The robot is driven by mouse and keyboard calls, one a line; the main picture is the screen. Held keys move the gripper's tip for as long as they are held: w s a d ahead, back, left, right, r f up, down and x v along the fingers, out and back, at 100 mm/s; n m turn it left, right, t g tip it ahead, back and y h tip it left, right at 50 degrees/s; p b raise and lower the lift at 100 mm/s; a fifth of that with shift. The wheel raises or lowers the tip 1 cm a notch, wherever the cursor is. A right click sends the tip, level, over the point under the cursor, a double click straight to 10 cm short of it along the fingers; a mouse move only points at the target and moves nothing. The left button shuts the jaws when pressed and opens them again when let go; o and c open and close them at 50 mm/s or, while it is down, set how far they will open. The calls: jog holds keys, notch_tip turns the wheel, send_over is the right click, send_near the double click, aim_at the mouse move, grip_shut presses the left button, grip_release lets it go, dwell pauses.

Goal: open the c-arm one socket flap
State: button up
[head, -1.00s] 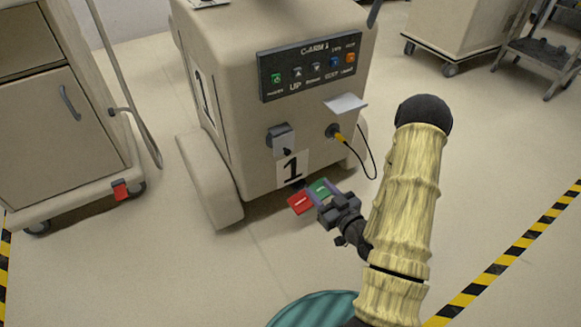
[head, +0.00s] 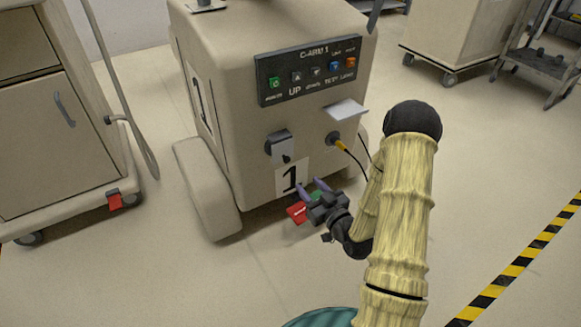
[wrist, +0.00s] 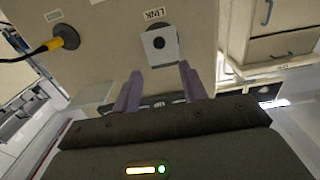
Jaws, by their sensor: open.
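C-arm one is the beige cart (head: 225,80) marked 1. On its front a closed grey flap (head: 283,150) hangs from a dark mount, with a dark spot near its lower edge. The flap also shows in the wrist view (wrist: 160,50), beside a LINK label; what lies behind it is hidden. My gripper (head: 311,187) is open and empty, in front of the cart and below the flap in the head view. In the wrist view its two purple fingers (wrist: 160,85) stand apart, pointing toward the flap. I see no contact.
Red (head: 297,212) and green pedals lie low behind my gripper. A drawer cart (head: 40,140) stands at left.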

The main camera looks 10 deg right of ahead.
aim_at(287, 160)
jog(key=b+x, duration=0.3)
jog(key=x, duration=0.7)
jog(key=shift+w+f, duration=0.1)
jog(key=shift+f, duration=0.05)
jog(key=shift+w+a, duration=0.2)
jog(key=shift+w, duration=0.4)
grip_shut()
